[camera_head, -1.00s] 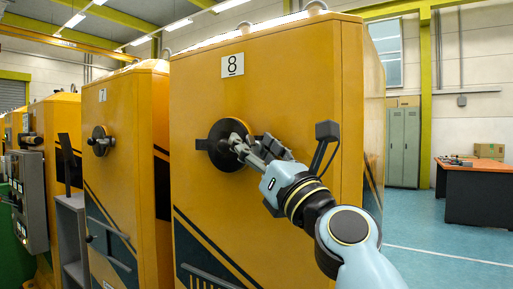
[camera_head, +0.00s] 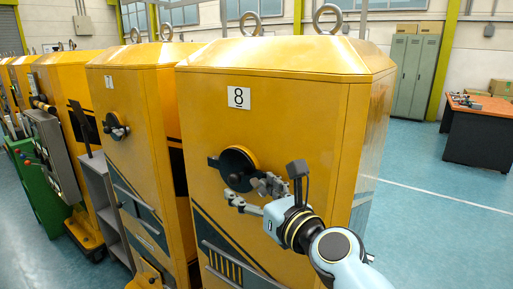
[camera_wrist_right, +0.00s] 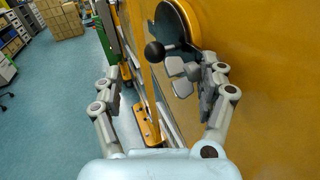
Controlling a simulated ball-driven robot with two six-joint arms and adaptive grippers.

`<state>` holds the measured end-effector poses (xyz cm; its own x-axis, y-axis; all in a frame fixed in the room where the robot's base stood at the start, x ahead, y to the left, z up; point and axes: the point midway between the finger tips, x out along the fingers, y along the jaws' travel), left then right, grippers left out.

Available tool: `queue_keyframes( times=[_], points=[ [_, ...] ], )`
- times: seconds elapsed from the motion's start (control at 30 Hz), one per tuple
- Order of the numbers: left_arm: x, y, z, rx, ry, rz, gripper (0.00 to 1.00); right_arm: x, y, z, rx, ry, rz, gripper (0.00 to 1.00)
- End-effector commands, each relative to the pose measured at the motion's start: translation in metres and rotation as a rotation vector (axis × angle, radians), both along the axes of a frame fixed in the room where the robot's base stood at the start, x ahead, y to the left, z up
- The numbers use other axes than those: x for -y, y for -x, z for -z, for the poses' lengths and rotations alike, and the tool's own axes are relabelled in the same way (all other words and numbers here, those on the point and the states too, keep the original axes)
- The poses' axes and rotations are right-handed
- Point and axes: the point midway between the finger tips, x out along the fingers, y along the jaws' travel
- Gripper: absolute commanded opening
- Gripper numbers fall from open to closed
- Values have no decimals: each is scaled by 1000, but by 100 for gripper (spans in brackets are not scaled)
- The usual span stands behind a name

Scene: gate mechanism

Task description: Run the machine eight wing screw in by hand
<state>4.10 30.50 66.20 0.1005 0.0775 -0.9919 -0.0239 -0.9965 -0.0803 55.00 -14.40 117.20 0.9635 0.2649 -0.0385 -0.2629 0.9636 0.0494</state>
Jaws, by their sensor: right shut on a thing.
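Machine eight (camera_head: 290,120) is a tall yellow cabinet with an "8" plate. A round black disc (camera_head: 236,164) is on its front face, and shows at the top of the right wrist view (camera_wrist_right: 180,18). The grey-lobed wing screw (camera_wrist_right: 178,68) sits by the disc, below a black ball. My right gripper (camera_head: 251,193) is at the disc's lower right. In the right wrist view its fingers (camera_wrist_right: 160,80) stand well apart, with the lobes close to the right-hand finger. My left gripper is out of view.
Machine seven (camera_head: 130,120), yellow too, stands to the left with its own black knob. A grey shelf unit (camera_head: 98,185) and a control box (camera_head: 55,150) are further left. Blue floor (camera_head: 430,240) lies open at right, before a desk (camera_head: 480,135).

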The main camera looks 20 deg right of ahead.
Motion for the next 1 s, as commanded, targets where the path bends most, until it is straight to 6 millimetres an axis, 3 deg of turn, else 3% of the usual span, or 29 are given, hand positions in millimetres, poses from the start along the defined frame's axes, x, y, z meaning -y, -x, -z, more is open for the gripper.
queue_keyframes(
  times=[0.03, 0.07, 0.37, 0.5, 1.0],
  points=[
    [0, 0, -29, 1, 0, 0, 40, -3, 1, -10, -35, 13, -10, 56],
    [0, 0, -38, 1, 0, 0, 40, -3, 2, -11, -50, 26, -10, 56],
    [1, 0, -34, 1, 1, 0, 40, -3, -1, -1, -282, 212, -5, 55],
    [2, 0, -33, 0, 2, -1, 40, -3, -1, 1, -373, 279, -6, 44],
    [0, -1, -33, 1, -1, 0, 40, 25, -23, 0, -370, 284, -6, 43]
  ],
)
